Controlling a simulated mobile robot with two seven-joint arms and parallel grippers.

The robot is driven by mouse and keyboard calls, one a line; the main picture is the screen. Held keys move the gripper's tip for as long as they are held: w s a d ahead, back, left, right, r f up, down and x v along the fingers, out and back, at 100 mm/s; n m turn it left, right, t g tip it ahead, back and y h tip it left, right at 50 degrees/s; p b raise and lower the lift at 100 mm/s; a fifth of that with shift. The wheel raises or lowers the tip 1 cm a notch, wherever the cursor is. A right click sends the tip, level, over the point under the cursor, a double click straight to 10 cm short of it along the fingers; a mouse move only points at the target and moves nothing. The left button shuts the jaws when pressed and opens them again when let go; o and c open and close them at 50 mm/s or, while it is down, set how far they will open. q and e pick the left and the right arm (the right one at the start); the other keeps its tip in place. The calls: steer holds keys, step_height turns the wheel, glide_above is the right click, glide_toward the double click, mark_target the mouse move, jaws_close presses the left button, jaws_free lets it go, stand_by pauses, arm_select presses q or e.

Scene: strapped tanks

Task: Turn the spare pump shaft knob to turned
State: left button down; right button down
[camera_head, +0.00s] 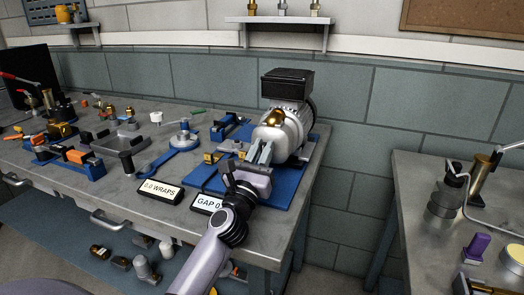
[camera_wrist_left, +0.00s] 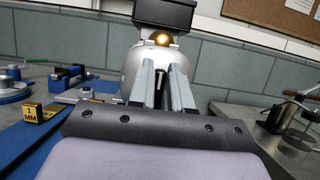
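The spare pump (camera_head: 298,128) is a grey motor with a black box on top and a gold cap (camera_head: 275,117). It stands on a blue base plate at the back right of the bench. In the left wrist view its rounded grey housing (camera_wrist_left: 137,68) is straight ahead. My left gripper (camera_head: 262,147) points at the front of the pump. Its two fingers (camera_wrist_left: 164,66) stand apart with a narrow gap, their tips close to or at the housing. The shaft knob is not clearly visible; the fingers cover that area. I cannot tell whether they touch it. My right gripper is not in view.
Signs reading "0.0 WRAPS" (camera_head: 160,190) and "GAP 0" (camera_head: 206,203) stand at the bench front. Blue fixtures and small fittings crowd the bench to the left. A second table (camera_head: 410,190) at the right holds a metal container and a purple block (camera_head: 477,246), beyond a floor gap.

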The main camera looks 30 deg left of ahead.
arm_select(q)
steer(key=m+h+p, duration=0.2)
steer(key=m, duration=0.2)
steer(key=m+h+p, duration=0.1)
steer(key=m+h, duration=0.1)
steer(key=m, duration=0.2)
steer(key=m+h+p, duration=0.2)
steer(key=m, duration=0.2)
steer(key=shift+w+d+m+g+p, duration=0.1)
steer(key=shift+d+m+g+p, duration=0.2)
steer(key=shift+d+g, duration=0.1)
steer(key=m+p, duration=0.1)
steer(key=m+g+h+p, duration=0.1)
steer(key=m, duration=0.1)
steer(key=m+p, duration=0.1)
steer(key=m, duration=0.1)
steer(key=shift+d+f+g, duration=0.15)
steer(key=shift+f+g, duration=0.1)
steer(key=shift+g, duration=0.05)
steer(key=m, duration=0.1)
steer(key=m+g+h+p, duration=0.1)
steer(key=shift+d+f+m, duration=0.1)
steer(key=shift+f+m, duration=0.15)
steer(key=shift+m, duration=0.05)
steer(key=shift+f+m+g, duration=0.2)
steer(key=shift+m+g, duration=0.2)
steer(key=shift+m, duration=0.6)
